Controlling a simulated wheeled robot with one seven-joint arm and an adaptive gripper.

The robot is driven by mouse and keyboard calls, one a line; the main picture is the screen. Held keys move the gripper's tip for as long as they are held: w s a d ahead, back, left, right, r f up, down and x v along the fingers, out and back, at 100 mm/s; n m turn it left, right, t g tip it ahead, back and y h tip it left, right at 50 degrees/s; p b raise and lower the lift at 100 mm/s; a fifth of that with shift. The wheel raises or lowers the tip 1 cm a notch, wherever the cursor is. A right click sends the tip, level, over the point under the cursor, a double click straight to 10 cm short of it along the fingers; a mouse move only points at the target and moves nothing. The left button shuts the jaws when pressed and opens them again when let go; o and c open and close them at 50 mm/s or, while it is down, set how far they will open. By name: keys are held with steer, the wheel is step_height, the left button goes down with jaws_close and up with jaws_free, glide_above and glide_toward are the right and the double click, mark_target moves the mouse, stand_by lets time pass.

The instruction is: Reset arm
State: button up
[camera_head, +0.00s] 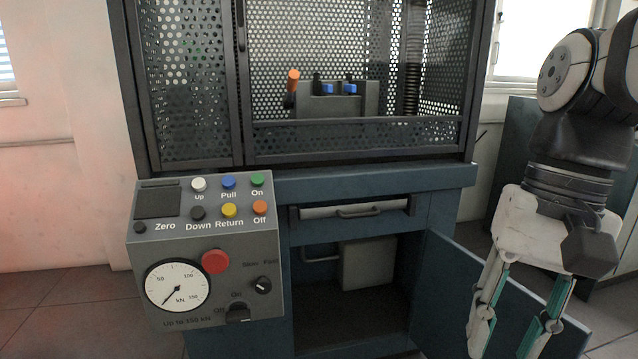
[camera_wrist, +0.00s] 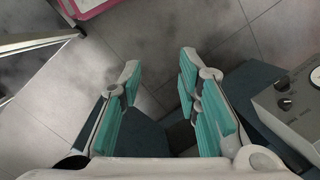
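My gripper (camera_head: 508,338) hangs at the right of the head view, pointing down, in front of the open blue cabinet door. Its fingertips run off the lower edge there. In the wrist view my gripper (camera_wrist: 160,75) shows two teal-padded fingers spread apart with nothing between them, above the tiled floor. The tensile frame (camera_head: 330,175) stands in the middle of the head view, with dark perforated guards. The grey control panel (camera_head: 265,230) is left of my gripper, well apart from it, and also shows at the right edge of the wrist view (camera_wrist: 280,120).
The open cabinet door (camera_head: 455,285) stands out near my gripper. A drawer (camera_head: 350,211) sits above the open compartment. Behind the guard is a grey block (camera_head: 315,104) with an orange-topped handle. A pink-edged object (camera_wrist: 95,8) lies at the wrist view's top. Floor is clear at left.

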steer(key=s+f+n+t+h, duration=0.2)
steer(key=s+f+n, duration=0.3)
steer(key=s, duration=0.7)
step_height(320, 180, up, 38)
steer(key=t+p, duration=0.3)
steer(key=p, duration=3.5)
steer(key=shift+w+d+r, duration=0.15)
steer(key=shift+d, duration=0.3)
